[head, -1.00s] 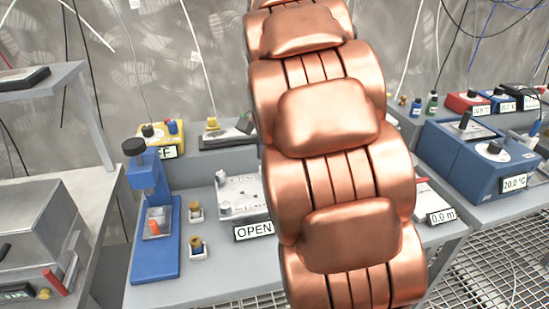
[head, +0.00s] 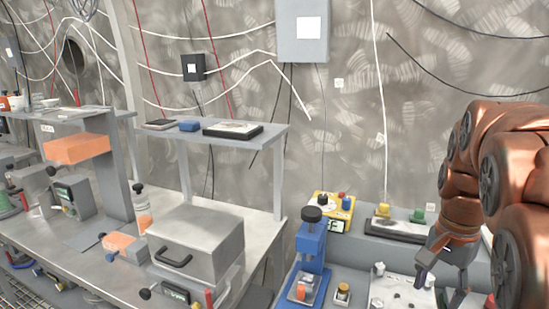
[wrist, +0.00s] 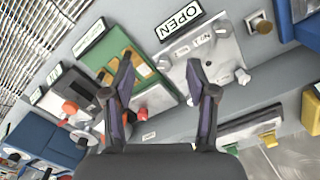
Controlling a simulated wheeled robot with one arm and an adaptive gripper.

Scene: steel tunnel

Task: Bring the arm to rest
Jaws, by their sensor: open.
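My copper-coloured arm stands at the right of the head view, bent, with my gripper (head: 446,268) hanging down at its end over the right-hand bench. In the wrist view my gripper (wrist: 165,90) is open and its two dark fingers are apart. The fingers appear above these things; I cannot tell how high.
A blue press (head: 309,255) and a yellow box (head: 333,205) stand left of my gripper. A grey metal box (head: 196,245) with a handle sits on the left bench under a shelf (head: 225,134). A grey wall box (head: 303,30) and cables hang on the wall behind.

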